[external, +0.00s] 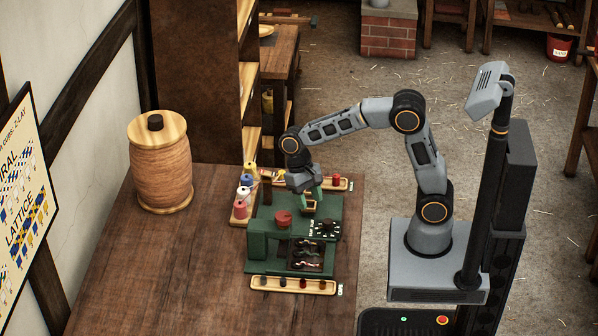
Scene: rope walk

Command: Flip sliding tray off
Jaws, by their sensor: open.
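A green machine (258,246) stands near the table's right edge. It has a red knob-like part (283,218) on top, a dark dial (328,228) with white marks, and a dark compartment (306,254) at the front holding small pale and green shapes. Which part is the sliding tray I cannot tell for sure. My gripper (312,198) points down over the machine's back part, open, just above or at a small orange-brown piece (310,208). Whether it touches that piece is too small to tell. My wrist hides part of the machine's back.
A wooden strip tray (322,287) with dark and red pieces lies in front of the machine; another (350,184) lies behind. A rack of thread spools (241,209) stands at the left. A large rope-wound barrel (160,165) stands further left. The table's (150,260) front left is clear.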

